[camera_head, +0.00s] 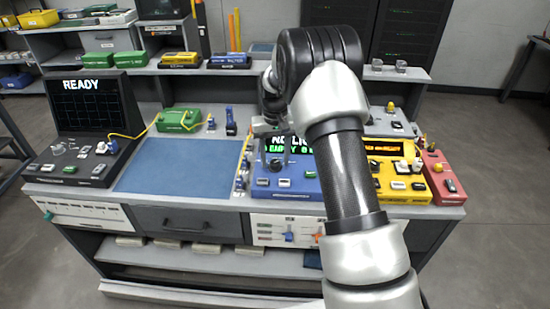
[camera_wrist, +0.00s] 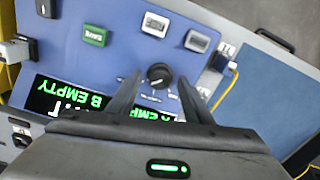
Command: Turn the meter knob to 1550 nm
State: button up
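The blue meter (camera_head: 290,187) stands at the right of the bench mat, its dark screen showing green text, partly hidden by my arm. Its round black knob (camera_wrist: 159,76) has a light pointer mark; the small labels around it are too small to read. The knob also shows in the head view (camera_head: 276,165). My gripper (camera_wrist: 160,84) is open, with one finger on each side of the knob and visible gaps between. I cannot tell how far the fingertips stand above the panel.
On the meter are a green button (camera_wrist: 95,35) and grey buttons (camera_wrist: 198,41). A yellow device (camera_head: 400,160) and a red box (camera_head: 440,177) stand to the right. A blue mat (camera_head: 180,165) lies left, clear. A black device reading READY (camera_head: 85,115) stands far left.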

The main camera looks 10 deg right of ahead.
aim_at(275, 162)
notch_tip(275, 162, up, 17)
jog(key=p, duration=0.1)
jog(key=shift+r+p, duration=0.2)
jog(key=shift+p, duration=0.2)
